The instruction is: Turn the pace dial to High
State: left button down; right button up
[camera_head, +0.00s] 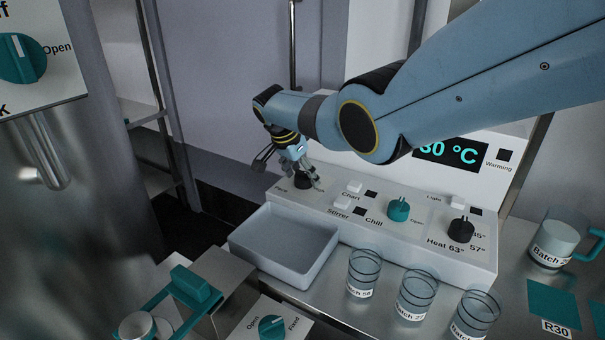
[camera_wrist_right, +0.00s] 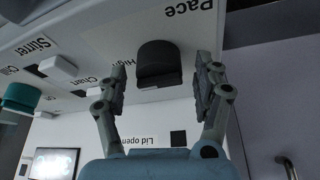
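The pace dial is a black knob (camera_head: 303,182) at the left end of the white control panel, partly hidden by my right gripper (camera_head: 298,170) in the head view. In the right wrist view the dial (camera_wrist_right: 159,64) shows upside down, with the "Pace" label (camera_wrist_right: 187,8) above it and "High" (camera_wrist_right: 126,60) to its left. My right gripper (camera_wrist_right: 161,88) is open, one finger on either side of the dial. Gaps show between the fingers and the knob. The dial's pointer mark cannot be made out. My left gripper is in neither view.
On the panel are white switches (camera_head: 355,187), a teal knob (camera_head: 398,209) and a black heat knob (camera_head: 461,230). An empty white tray (camera_head: 284,245) stands in front of the dial. Several glass beakers (camera_head: 364,273) stand along the panel's front.

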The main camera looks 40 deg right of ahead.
jog(key=v, duration=1.2)
dwell(0.5)
